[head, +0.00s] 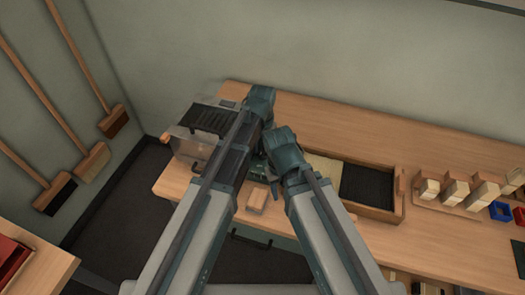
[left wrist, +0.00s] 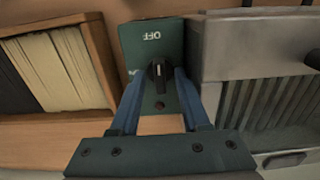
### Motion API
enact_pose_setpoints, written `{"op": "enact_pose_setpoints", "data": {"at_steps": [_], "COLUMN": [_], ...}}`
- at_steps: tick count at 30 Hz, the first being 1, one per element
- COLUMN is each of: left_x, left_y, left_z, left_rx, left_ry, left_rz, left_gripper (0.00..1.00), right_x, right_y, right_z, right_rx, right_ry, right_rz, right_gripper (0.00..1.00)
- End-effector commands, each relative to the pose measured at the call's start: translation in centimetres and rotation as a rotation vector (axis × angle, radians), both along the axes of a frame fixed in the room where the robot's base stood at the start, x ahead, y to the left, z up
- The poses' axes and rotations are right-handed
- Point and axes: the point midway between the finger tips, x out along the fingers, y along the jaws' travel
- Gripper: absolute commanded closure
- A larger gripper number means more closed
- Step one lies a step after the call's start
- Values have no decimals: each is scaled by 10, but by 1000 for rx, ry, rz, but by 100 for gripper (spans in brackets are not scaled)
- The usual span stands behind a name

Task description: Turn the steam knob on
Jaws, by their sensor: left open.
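The steam knob (left wrist: 158,73) is black, with a pale mark pointing towards the upside-down word OFF. It sits on a dark green box (left wrist: 150,27) in the left wrist view. A small reddish dot shows below the knob, and another label is mostly hidden by a finger. My left gripper (left wrist: 160,78) is open, its two blue fingers on either side of the knob. I cannot tell if they touch it. In the head view my arms hide the knob. My right gripper (head: 284,152) is beside the left arm; its fingers are hidden.
A wooden tray (head: 398,196) with pale bristles and a black section lies right. Wooden blocks (head: 456,192) and a blue bin (head: 500,211) are farther right. The bench's back is clear.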

Motion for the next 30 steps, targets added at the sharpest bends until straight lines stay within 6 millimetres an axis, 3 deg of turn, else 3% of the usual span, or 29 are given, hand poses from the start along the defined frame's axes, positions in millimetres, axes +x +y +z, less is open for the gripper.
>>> {"op": "enact_pose_setpoints", "data": {"at_steps": [4,12,23,30], "left_x": [0,0,0,0], "left_y": [0,0,0,0], "left_z": [1,1,1,1], "left_rx": [0,0,0,0], "left_ry": [0,0,0,0], "left_rz": [0,0,9,103], "left_gripper": [56,100,100,100], "right_x": [0,0,0,0], "right_y": [0,0,0,0], "right_z": [1,1,1,1], "right_rx": [0,0,0,0], "right_ry": [0,0,0,0], "right_rz": [0,0,0,0], "right_gripper": [50,50,50,50]}}
